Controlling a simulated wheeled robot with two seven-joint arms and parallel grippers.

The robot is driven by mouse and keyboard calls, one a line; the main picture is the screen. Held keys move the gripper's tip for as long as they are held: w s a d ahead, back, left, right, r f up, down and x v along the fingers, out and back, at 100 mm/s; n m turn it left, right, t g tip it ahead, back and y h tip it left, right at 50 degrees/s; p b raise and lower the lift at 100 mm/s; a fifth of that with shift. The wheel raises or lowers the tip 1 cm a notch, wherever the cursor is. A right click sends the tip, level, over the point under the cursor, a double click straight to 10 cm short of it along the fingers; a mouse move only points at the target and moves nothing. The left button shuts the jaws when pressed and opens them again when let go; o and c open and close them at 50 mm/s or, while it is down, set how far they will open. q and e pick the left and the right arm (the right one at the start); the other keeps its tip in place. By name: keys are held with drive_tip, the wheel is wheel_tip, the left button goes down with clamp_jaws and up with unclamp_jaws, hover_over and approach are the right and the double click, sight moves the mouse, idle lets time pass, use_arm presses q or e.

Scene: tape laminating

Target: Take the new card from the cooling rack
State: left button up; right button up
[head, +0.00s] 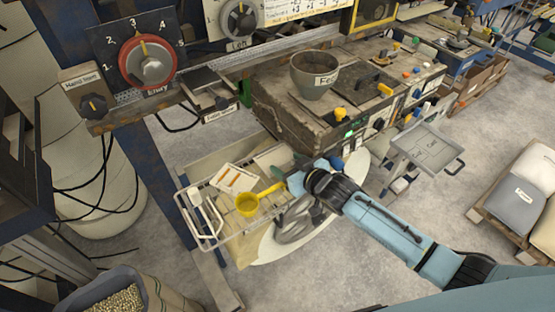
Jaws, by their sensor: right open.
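A pale card (237,179) with orange marks lies at the upper part of a white wire rack (208,228), left of centre in the head view. I take this wire rack to be the cooling rack; no label shows on it. A yellow scoop (247,204) lies beside the card, its handle pointing right. My right gripper (291,224) is open, at the right side of the rack, and apart from the card. Its wrist hides part of what lies behind it. My left gripper is out of view.
A worn bench unit (290,118) with a grey bowl (315,75) and several knobs stands behind the rack. A control panel with a red dial (147,62) is at upper left. A grey tray (427,148) is to the right. A sack of pellets (118,300) stands at lower left.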

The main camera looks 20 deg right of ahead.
drive_tip(key=c, duration=1.1)
drive_tip(key=shift+o, duration=0.2)
drive_tip(key=shift+r, duration=0.1)
